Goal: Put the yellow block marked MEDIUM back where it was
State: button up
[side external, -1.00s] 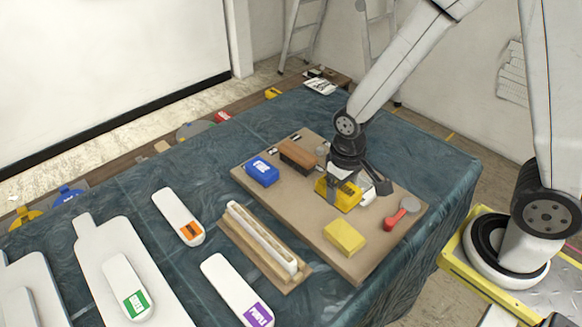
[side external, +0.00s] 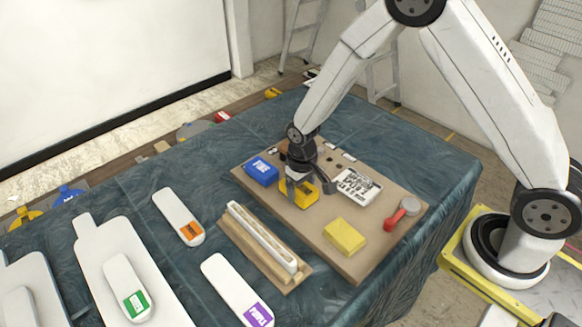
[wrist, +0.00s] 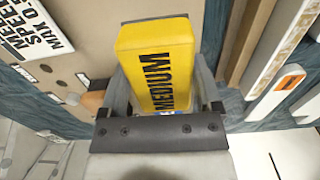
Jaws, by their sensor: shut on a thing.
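The yellow block marked MEDIUM (wrist: 155,65) is between the two fingers of my gripper (wrist: 160,100) in the wrist view, its black lettering facing the camera. In the side view my gripper (side external: 300,190) is shut on this block (side external: 305,197), over the tan board (side external: 318,226). The block is just right of the blue block marked FINE (side external: 262,171). I cannot tell whether its underside touches the board. A brown block (side external: 282,147) is mostly hidden behind my gripper.
A white sign with black lettering (side external: 357,186) lies on the board, right of my gripper. A plain yellow block (side external: 344,236) and a red-handled tool (side external: 403,210) are nearer the right edge. A wooden holder with a white bar (side external: 262,240) stands left of the board.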

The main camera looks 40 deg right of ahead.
aim_at(297, 197)
jog(key=shift+w+f, duration=0.3)
jog(key=shift+f, duration=0.1)
jog(key=shift+w+f, duration=0.25)
jog(key=shift+f, duration=1.55)
jog(key=shift+f, duration=0.15)
jog(key=o, duration=1)
jog(key=shift+r, duration=6.15)
